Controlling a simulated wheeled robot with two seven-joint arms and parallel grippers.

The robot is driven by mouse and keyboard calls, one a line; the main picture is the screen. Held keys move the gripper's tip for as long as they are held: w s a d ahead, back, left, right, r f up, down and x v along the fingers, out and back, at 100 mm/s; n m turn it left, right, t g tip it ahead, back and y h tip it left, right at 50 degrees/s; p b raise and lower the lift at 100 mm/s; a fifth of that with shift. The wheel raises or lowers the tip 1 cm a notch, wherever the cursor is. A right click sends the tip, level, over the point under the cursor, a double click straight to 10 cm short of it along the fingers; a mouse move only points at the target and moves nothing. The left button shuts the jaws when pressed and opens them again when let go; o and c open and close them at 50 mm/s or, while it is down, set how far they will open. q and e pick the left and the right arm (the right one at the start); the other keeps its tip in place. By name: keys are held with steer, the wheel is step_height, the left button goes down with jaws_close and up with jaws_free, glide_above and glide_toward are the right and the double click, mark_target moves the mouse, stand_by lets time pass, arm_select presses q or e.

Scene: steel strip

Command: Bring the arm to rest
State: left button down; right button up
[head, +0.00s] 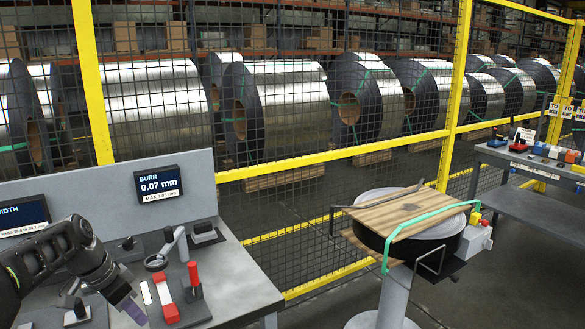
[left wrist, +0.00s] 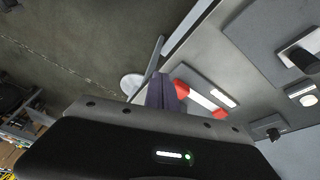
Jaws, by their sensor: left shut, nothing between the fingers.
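My left gripper (head: 134,310) is over the front part of the grey bench (head: 245,293) at the lower left of the head view, pointing down and to the right. Its purple fingers are shut with nothing between them; they also show in the left wrist view (left wrist: 162,92). A red and white tool (head: 164,297) lies on the bench just right of the fingertips and seems apart from them. It also shows beside the fingers in the left wrist view (left wrist: 208,98). My right gripper is not in view.
A red-handled gauge (head: 194,281), a magnifier stand (head: 165,252) and a burr display (head: 159,186) stand on the bench. A round stand with a wooden board (head: 395,215) is to the right. Yellow-framed mesh fencing (head: 330,155) closes off steel coils (head: 290,100) behind.

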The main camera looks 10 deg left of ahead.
arm_select(q)
steer(key=s+d+f+n+g, duration=0.1)
steer(key=s+d+f+n, duration=0.1)
steer(key=d+f, duration=1)
steer(key=s+d+f+n, duration=0.2)
steer(key=d+f, duration=0.5)
steer(key=f, duration=0.9)
steer(key=s+d+f+n, duration=0.1)
steer(key=s+d+f, duration=0.2)
steer(key=s, duration=0.4)
steer(key=s+d+f+n+h, duration=0.1)
steer(key=s+d+f, duration=0.2)
steer(key=s+d, duration=0.3)
steer(key=s+d+f+n+g, duration=0.1)
steer(key=s+d+f+n, duration=0.1)
steer(key=s+d, duration=0.3)
steer(key=s+f, duration=0.1)
steer(key=s, duration=0.2)
steer(key=shift+d+f+h, duration=0.15)
steer(key=shift+f+h, duration=0.15)
